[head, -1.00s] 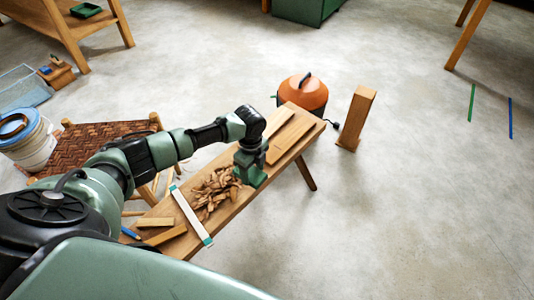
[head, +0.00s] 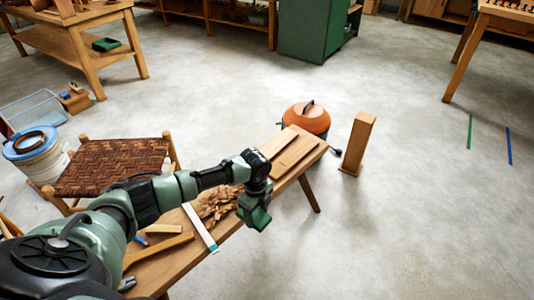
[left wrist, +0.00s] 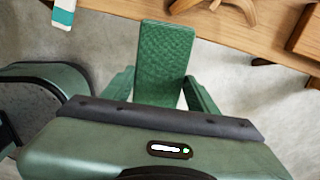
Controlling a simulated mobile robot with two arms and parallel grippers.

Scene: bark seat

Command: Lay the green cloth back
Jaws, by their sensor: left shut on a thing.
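My left gripper (head: 254,200) is shut on the green cloth and holds it over the front edge of the wooden bench. In the left wrist view the green cloth (left wrist: 163,55) looks like a small, flat, textured rectangle standing out between the two fingers. In the head view the cloth (head: 258,217) shows as a green patch below the gripper, with the concrete floor behind it. Part of it is hidden by the fingers. My right gripper is in neither view.
The bench (head: 225,232) bears wood shavings (head: 218,203), a white strip with teal ends (head: 200,228) and several boards. An orange-topped canister (head: 306,118) and an upright wooden block (head: 357,143) stand beyond it. A woven stool (head: 112,166) is at left.

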